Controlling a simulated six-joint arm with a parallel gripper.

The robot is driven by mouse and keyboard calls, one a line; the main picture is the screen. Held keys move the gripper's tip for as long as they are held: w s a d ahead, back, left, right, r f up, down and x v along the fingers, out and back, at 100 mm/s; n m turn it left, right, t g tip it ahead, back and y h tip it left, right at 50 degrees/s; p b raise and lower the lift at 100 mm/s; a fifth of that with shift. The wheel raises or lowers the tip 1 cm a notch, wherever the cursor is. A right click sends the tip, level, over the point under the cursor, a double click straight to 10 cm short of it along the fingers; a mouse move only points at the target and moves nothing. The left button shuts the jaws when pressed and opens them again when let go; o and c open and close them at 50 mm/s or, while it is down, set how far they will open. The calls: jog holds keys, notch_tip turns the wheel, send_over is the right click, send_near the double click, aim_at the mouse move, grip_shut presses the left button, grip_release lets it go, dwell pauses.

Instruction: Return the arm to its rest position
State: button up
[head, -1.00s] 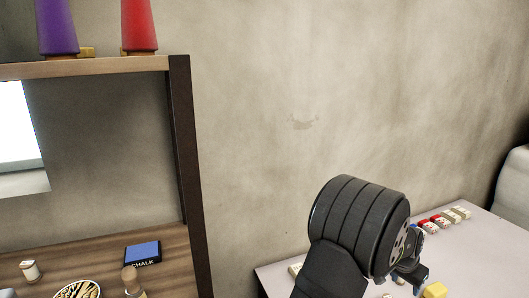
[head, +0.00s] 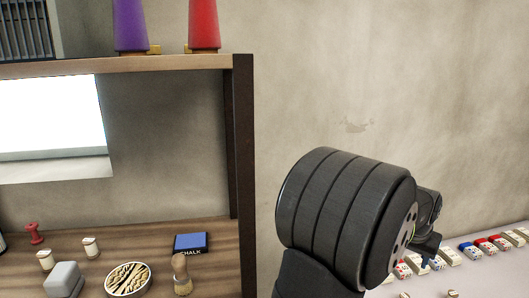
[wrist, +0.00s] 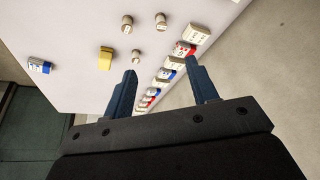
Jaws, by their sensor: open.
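My gripper (wrist: 164,85) is open and empty in the wrist view, its two dark blue fingers apart. It is over the edge of the white table (wrist: 75,85), close to a row of small blocks. In the head view my dark, ribbed arm fills the lower right and hides much of the table. The fingertips are not clear there. No cloth shows in these frames.
Red, white and blue blocks (wrist: 185,48) line the table edge. A yellow block (wrist: 105,58), a blue-white block (wrist: 40,66) and small round pieces (wrist: 127,23) lie nearby.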

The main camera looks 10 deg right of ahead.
jog(key=shift+w+a+r+n, duration=0.2)
jog(key=shift+w+a+r, duration=0.05)
jog(key=shift+a+r, duration=0.25)
jog(key=shift+w+a+r+n, duration=0.2)
jog(key=shift+a+r, duration=0.15)
jog(key=shift+a, duration=0.2)
jog(key=shift+o, duration=0.6)
dwell(0.9)
jog(key=d+f+m, duration=0.1)
jog(key=d+f, duration=0.4)
jog(key=f, duration=0.3)
jog(key=s+d+f+m, duration=0.1)
jog(key=d+f, duration=0.5)
jog(key=f, duration=0.3)
jog(key=s+d+f, duration=0.1)
jog(key=d+f, duration=0.5)
jog(key=f, duration=0.3)
jog(key=shift+s+f+m+g, duration=0.2)
jog(key=shift+s+m+g, duration=0.1)
jog(key=shift+m, duration=0.1)
jog(key=shift+w+d+f+h, duration=0.15)
jog(key=shift+f+h, duration=0.15)
jog(key=shift+f, duration=0.15)
jog(key=x, duration=0.4)
jog(key=shift+s, duration=0.5)
jog(key=shift+w+d+f, duration=0.15)
jog(key=shift+f, duration=0.55)
